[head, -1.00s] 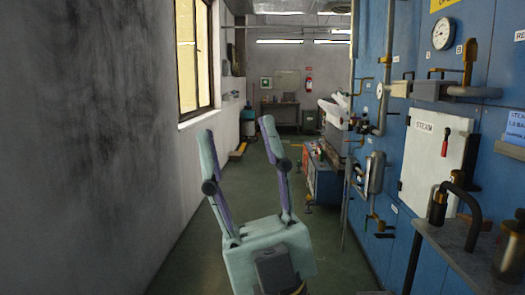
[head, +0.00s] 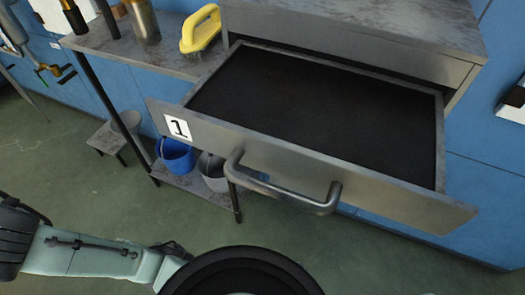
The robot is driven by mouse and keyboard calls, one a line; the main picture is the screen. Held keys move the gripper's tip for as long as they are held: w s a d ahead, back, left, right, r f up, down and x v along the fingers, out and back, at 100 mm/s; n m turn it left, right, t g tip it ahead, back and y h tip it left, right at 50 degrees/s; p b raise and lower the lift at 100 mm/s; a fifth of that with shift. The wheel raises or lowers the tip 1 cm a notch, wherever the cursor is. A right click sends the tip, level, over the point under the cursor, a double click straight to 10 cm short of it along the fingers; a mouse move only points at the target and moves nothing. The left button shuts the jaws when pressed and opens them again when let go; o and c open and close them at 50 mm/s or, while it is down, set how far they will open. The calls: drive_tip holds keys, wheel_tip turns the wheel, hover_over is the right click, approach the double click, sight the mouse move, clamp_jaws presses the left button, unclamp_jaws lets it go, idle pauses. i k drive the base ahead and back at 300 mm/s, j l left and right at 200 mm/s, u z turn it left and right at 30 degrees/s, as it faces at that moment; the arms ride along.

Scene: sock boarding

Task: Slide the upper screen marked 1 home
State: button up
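The upper screen marked 1 is a grey metal drawer-like tray (head: 400,206) with a dark inner surface (head: 315,108). It stands pulled out from its metal housing (head: 370,30) in the head view. A white label with a 1 (head: 177,127) is on the left of its front, and a curved metal bar handle (head: 285,192) is on the front face. My arm shows at the lower left, below and apart from the screen. My gripper's fingers cannot be made out in this view.
A metal side table (head: 130,45) left of the housing holds a yellow brush (head: 201,30) and a metal canister (head: 143,22). Below are a blue bucket (head: 175,157), a grey bucket (head: 213,172) and a low stool (head: 106,138). Green floor (head: 60,185) is open in front.

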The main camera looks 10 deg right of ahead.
sight(370, 141)
drive_tip(key=k, duration=1.15)
